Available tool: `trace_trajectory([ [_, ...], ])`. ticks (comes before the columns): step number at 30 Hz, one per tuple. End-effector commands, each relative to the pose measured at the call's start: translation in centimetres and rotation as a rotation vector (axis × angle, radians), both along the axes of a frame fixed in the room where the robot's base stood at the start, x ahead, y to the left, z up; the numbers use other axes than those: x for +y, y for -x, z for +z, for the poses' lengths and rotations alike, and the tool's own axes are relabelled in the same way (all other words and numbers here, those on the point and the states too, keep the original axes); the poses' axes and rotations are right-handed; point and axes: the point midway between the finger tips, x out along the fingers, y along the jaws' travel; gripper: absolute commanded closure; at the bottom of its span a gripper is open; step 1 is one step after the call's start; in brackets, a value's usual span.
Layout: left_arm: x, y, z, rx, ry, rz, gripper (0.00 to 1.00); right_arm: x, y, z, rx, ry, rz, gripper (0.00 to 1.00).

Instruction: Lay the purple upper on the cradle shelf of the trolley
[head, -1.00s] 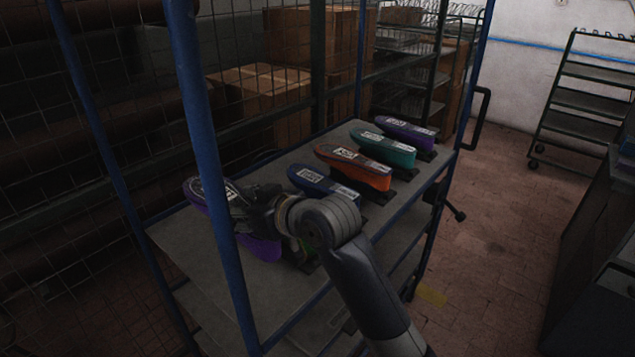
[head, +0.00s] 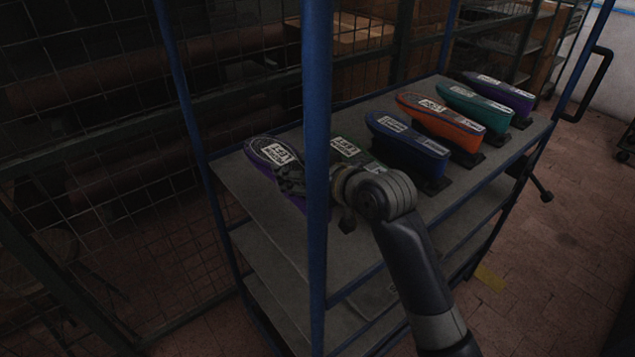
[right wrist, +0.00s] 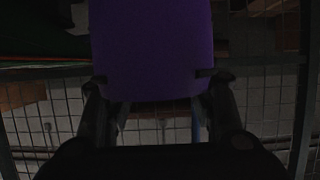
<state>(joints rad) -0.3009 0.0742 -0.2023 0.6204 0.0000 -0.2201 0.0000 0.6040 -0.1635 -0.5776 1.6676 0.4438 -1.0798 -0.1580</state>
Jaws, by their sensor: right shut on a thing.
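A purple upper (head: 262,160) with a white label is over the left end of the trolley's top shelf (head: 236,183) in the head view. My right gripper (head: 292,181) is shut on it, partly hidden by a blue post. In the right wrist view, the purple upper (right wrist: 152,45) fills the space between the fingers (right wrist: 152,82). I cannot tell whether the upper touches the shelf. A second purple upper (head: 500,92) rests at the shelf's far right end. My left gripper is not in view.
Orange (head: 440,122), teal (head: 475,106) and dark blue (head: 405,143) uppers stand on dark supports along the shelf. A green upper (head: 350,150) lies beside my gripper. A blue trolley post (head: 317,180) stands close in front. Wire mesh is behind.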

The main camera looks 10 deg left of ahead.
Motion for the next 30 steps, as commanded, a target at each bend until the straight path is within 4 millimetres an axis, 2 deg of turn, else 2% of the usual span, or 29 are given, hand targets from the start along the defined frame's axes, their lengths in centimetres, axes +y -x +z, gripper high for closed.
trace_trajectory([
  [3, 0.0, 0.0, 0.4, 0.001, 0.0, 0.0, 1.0, 0.0, 0.0, -2.0, 0.001, -0.001, -0.001, 0.79],
  [10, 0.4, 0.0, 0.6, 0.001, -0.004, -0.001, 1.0, 0.0, 0.0, -3.9, 0.0, -0.001, 0.001, 0.79],
  [16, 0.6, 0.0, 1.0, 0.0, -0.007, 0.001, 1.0, 0.0, 0.0, -6.7, 0.0, -0.002, 0.001, 0.79],
  [27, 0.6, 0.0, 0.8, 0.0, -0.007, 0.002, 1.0, 0.0, 0.0, -7.3, -0.003, -0.002, 0.0, 0.79],
  [28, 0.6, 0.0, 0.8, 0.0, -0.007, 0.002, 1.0, 0.0, 0.0, -7.3, -0.001, 0.0, 0.0, 0.45],
  [30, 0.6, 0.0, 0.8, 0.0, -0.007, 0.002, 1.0, 0.0, 0.0, -7.3, -0.001, 0.0, 0.0, 0.29],
])
